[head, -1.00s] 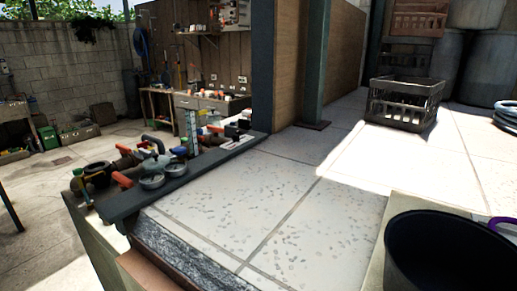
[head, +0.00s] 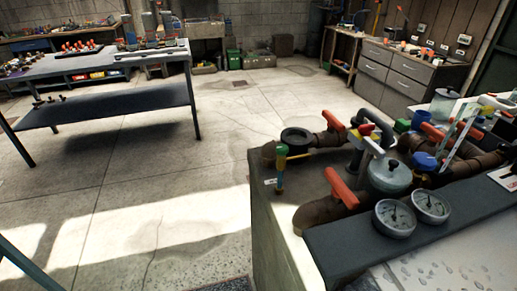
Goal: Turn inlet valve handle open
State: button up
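Several orange-red valve handles sit on brown pipe fittings on a raised block at the right of the head view. The nearest handle (head: 341,187) slants over a brown pipe (head: 325,214) at the block's left side. Another handle (head: 333,121) tilts up behind it, next to a black ring-shaped fitting (head: 297,137). A third handle (head: 433,132) lies farther right, behind the grey domed filter body (head: 389,177). I cannot tell which one is the inlet handle, or whether any is open. My gripper is not in view.
Two round gauges (head: 396,217) stand at the block's front, by a dark ledge (head: 365,248). A grey worktable (head: 100,66) with a lower shelf stands at the left. A drawer bench (head: 410,72) is at the back right. The concrete floor (head: 170,165) between is clear.

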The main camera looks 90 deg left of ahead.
aim_at(340, 190)
jog(key=j+u, duration=0.15)
jog(key=u, duration=1.25)
jog(key=i, duration=0.2)
